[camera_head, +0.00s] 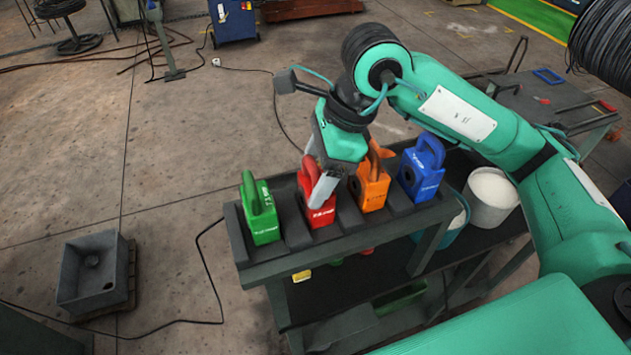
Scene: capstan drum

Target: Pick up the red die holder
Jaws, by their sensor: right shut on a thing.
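The red die holder (316,213) is a block with a loop handle. It stands in the rack on top of the dark cart, between the green and orange holders. My right gripper (322,188) reaches down over it from above and is shut on its upper part. The gripper's fingers hide part of the handle. The holder still appears to be down in its slot, though I cannot tell whether its base touches the rack. My left gripper is out of view.
A green die holder (261,212) is left of the red one. An orange holder (370,186) and a blue holder (421,171) are to the right. A white bucket (490,197) stands right of the rack. A grey bin (92,271) is on the floor at left.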

